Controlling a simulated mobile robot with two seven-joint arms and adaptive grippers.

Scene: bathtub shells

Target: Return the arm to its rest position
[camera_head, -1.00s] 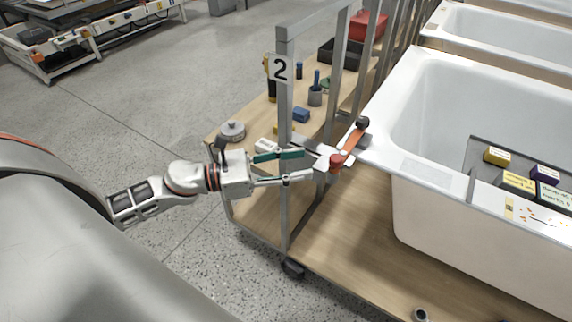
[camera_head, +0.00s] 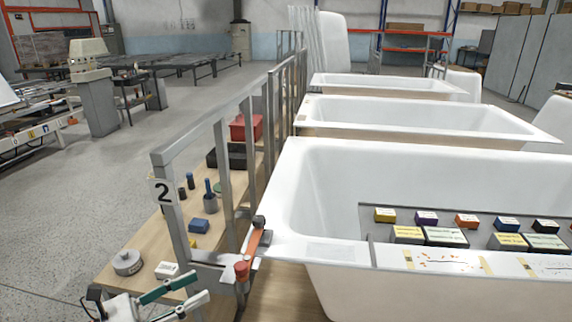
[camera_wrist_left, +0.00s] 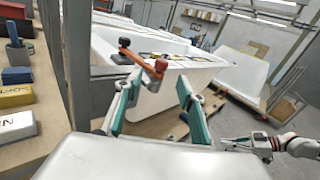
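My left gripper (camera_head: 187,288) is low in the head view, pointing right beside the numbered frame post. Its green-padded fingers stand apart with nothing between them; in the left wrist view it is also open and empty (camera_wrist_left: 159,82). An orange-handled clamp with a red knob (camera_head: 252,250) sits at the near corner of the white tub's rim. In the left wrist view the clamp (camera_wrist_left: 143,59) shows beyond the fingertips, apart from them. My right gripper (camera_wrist_left: 238,144) shows small at the right of the left wrist view, too small to read its opening.
The metal frame (camera_head: 172,210) with label "2" rises close to my left gripper. A wooden shelf (camera_head: 113,250) holds small parts and bins. The white bathtub (camera_head: 340,180) carries a tray of labelled blocks (camera_head: 465,258). Open floor (camera_head: 60,205) lies at left.

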